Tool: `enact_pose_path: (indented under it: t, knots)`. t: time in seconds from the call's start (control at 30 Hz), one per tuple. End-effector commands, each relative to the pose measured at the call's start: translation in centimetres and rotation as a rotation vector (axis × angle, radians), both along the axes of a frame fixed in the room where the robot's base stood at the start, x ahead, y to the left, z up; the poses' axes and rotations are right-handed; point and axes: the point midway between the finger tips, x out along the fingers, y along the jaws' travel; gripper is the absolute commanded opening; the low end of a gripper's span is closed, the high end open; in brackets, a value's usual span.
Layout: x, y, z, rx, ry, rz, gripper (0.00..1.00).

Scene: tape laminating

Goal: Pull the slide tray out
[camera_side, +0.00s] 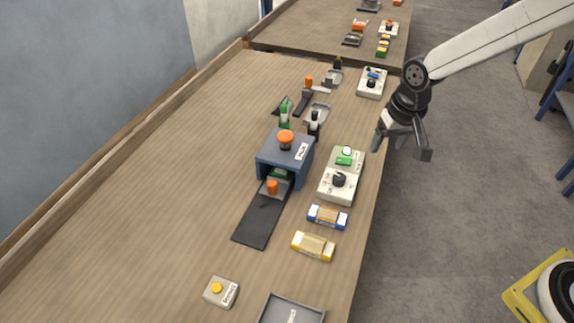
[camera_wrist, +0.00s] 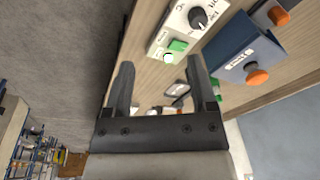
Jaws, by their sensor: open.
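The slide tray (camera_side: 276,187) shows at the near mouth of a blue press housing (camera_side: 270,152), on a dark track (camera_side: 257,222) that runs toward the front of the bench. An orange knob (camera_side: 272,187) stands on the tray, and a green piece shows just behind it. How much of the tray lies inside the housing is hidden. The housing (camera_wrist: 240,45) also shows in the wrist view at upper right. My gripper (camera_side: 400,147) is open and empty beyond the bench's right edge, apart from the tray. Its two fingers (camera_wrist: 157,85) show spread in the wrist view.
A control box with a black dial (camera_side: 338,185) and green button stands right of the housing. Blue (camera_side: 327,216) and yellow (camera_side: 313,246) tape packs lie nearer. A yellow-button box (camera_side: 221,291) and grey tray (camera_side: 291,310) are in front. The bench's left side is clear.

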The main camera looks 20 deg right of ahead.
Motion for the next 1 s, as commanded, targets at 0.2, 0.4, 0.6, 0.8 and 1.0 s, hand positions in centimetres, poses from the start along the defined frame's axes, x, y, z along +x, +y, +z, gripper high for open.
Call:
enact_pose_path:
  t: [0.2,0.4,0.6,0.8,1.0]
  knots:
    - [4.4,4.5,-0.9,0.013,0.041,-0.083,0.73]
    - [7.5,8.9,-1.9,0.020,0.075,-0.163,0.73]
    - [9.6,13.6,-3.3,0.018,0.108,-0.244,0.73]
    - [10.8,18.1,-4.9,0.011,0.135,-0.322,0.73]
    - [11.2,20.9,-5.9,0.004,0.151,-0.374,0.73]
